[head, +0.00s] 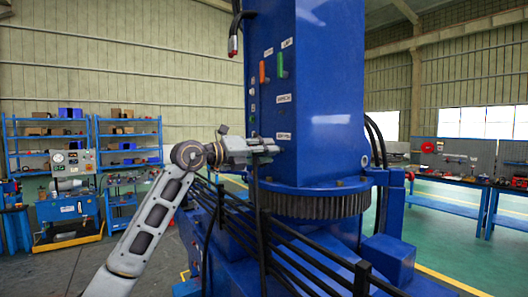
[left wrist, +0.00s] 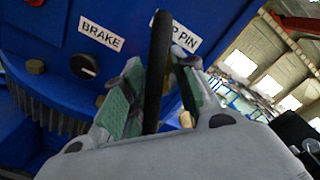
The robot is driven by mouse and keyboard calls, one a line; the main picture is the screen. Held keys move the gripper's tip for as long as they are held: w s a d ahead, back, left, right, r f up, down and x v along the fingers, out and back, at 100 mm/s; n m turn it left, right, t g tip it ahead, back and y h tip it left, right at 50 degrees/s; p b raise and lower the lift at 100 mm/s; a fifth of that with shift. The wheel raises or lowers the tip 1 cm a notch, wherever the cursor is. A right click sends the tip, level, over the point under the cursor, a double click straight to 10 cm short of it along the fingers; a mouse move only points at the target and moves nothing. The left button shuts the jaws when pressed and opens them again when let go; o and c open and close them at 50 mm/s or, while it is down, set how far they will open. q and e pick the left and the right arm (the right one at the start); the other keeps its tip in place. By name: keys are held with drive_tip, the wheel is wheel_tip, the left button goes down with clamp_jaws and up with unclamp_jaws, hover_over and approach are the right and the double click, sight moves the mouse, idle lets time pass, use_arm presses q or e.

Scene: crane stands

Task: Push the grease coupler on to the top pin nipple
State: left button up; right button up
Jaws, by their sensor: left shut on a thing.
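My left gripper (head: 268,147) is at the lower face of the blue crane column, beside a small label. In the left wrist view its green-padded fingers (left wrist: 154,98) are closed around a black, hose-like piece, which I take to be the grease coupler (left wrist: 159,60) with its hose. The piece covers part of a label reading "...P PIN" (left wrist: 185,36). The top pin nipple cannot be made out, and I cannot tell whether the coupler touches it. A small brass-coloured piece (left wrist: 186,119) shows beside the right finger. My right gripper is not in view.
A "BRAKE" label (left wrist: 101,36) and black knob (left wrist: 84,66) are close left of the fingers. A toothed ring (head: 315,204) and dark railing (head: 310,258) lie below the arm. A red-tipped black hose (head: 233,45) hangs above. Shelves (head: 130,140) stand far left.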

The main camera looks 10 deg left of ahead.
use_arm(q)
drive_tip(key=shift+w+d, duration=0.1)
drive_tip(key=shift+w+d, duration=0.25)
idle(0.4)
drive_tip(key=o, duration=1.2)
drive_tip(key=shift+c, duration=0.2)
drive_tip(key=shift+s+a, duration=0.1)
drive_tip(key=shift+a, duration=0.05)
drive_tip(key=shift+b+v, duration=0.4)
drive_tip(key=shift+v, duration=0.8)
drive_tip(key=shift+b+v, duration=0.45)
drive_tip(key=shift+v, duration=0.7)
